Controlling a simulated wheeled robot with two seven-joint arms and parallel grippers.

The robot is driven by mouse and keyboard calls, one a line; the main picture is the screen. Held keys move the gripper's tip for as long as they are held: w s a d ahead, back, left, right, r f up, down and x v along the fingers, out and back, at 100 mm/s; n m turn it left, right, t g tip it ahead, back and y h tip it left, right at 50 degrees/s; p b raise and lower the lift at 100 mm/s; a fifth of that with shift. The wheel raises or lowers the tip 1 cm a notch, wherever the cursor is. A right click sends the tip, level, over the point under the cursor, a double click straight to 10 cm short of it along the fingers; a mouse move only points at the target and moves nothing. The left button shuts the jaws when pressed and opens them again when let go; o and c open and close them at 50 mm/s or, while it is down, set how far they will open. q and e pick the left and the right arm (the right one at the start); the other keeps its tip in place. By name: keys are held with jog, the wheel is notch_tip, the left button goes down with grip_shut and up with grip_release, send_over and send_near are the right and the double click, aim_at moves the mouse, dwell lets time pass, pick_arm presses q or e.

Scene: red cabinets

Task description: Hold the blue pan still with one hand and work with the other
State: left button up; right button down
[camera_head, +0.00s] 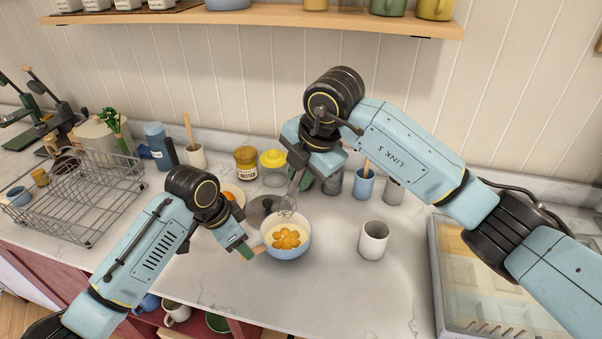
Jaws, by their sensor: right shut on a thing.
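The blue pan (305,245) stands on the counter, light inside, with several orange-yellow yolks (287,238) in it. What looks like its wooden handle (259,249) points left. My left gripper (247,251) is low at this handle, left of the pan; whether its fingers are closed on it is unclear. My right gripper (303,172) is above and behind the pan, shut on a metal whisk (290,198). The whisk hangs down, its wires over the pan's back rim; I cannot tell whether they touch anything inside. My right gripper hides part of the whisk's handle.
A white cup (374,240) stands right of the pan. Behind are a butter jar (245,163), a yellow-lidded jar (273,165) and a blue cup (364,186). A wire dish rack (80,200) is at left. The counter in front of the pan is clear.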

pick_arm(q)
jog(key=shift+x, duration=3.55)
grip_shut()
